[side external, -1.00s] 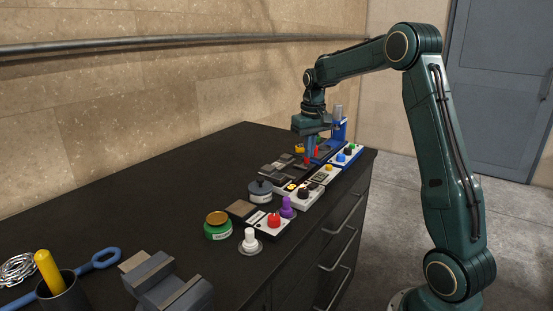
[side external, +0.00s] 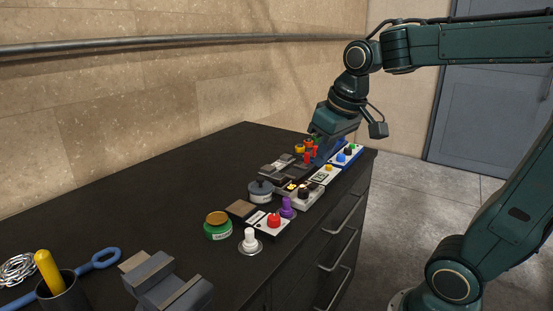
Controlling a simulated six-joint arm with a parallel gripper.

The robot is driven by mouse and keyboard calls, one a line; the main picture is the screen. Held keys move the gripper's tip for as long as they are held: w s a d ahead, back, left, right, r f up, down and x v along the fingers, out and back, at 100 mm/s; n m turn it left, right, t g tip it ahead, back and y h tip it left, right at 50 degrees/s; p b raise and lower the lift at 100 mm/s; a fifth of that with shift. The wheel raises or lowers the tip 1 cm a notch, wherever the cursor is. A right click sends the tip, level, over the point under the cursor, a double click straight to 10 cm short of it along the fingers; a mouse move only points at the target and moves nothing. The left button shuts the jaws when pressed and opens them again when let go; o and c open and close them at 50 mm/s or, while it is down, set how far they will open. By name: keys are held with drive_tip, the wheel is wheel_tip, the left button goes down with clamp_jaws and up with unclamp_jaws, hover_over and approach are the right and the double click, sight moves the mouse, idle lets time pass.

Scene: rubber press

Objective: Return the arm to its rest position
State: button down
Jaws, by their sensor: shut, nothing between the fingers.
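My gripper (side external: 318,138) is at the far end of the dark bench, tilted down and to the left. It is shut and holds nothing that I can see. Its fingers overlap the blue press (side external: 322,158) and the small coloured parts behind it in this view, so any contact or gap is unclear. My dark green arm comes in from the right edge, with its elbow outside the frame.
A row of control boxes, including one with a red button (side external: 273,220), runs along the bench's right edge. The bench (side external: 120,210) is bare toward the wall.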

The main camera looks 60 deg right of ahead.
drive_tip(key=s+a+f+n+t, duration=0.1)
drive_tip(key=s+a+f, duration=0.2)
drive_tip(key=s, duration=0.7)
drive_tip(key=a, duration=0.2)
drive_tip(key=shift+a+n+t+y, duration=0.3)
drive_tip(key=shift+a+n+y, duration=0.05)
drive_tip(key=shift+n+y, duration=0.05)
